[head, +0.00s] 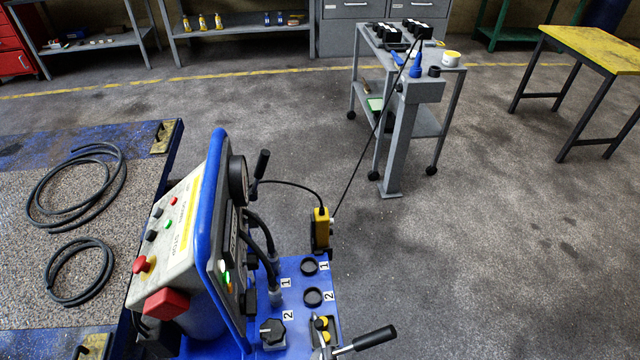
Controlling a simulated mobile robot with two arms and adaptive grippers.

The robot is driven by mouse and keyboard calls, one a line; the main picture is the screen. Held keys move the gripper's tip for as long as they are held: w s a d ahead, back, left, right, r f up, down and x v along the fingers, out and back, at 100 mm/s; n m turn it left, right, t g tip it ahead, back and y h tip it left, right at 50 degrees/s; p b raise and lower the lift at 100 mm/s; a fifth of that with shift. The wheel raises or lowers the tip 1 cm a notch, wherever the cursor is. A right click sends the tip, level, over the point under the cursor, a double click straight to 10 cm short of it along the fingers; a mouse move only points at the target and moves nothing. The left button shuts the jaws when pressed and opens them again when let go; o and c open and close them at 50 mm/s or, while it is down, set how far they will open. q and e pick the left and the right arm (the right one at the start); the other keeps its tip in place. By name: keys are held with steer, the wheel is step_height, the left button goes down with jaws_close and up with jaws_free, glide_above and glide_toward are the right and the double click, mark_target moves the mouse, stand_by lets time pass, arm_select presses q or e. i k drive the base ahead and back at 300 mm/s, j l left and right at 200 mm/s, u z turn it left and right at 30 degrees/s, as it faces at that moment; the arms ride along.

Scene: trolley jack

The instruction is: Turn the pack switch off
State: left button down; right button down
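A blue-framed control console (216,190) stands at the lower left, tilted in the view. Its side panel has a round gauge (238,180) and a switch with a lit green part (226,278). The other sloped face carries a red mushroom button (143,265), small buttons and a large red block (166,304). I cannot read which control is marked as the pack switch. A blue deck (296,322) beside the console has a black knob (272,333) and black round sockets (312,297) labelled 1 and 2. Neither of my grippers is in view.
A black-handled lever (375,338) sticks out at the deck's right. A yellow box (321,229) with a cable stands at the deck's back corner. Coiled hoses (75,185) lie left. A grey post (400,140) and trolley stand behind.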

mark_target(248, 300)
steer(key=l+u, duration=0.35)
steer(key=l, duration=2.6)
steer(key=l+u, duration=0.15)
steer(key=u, duration=1.35)
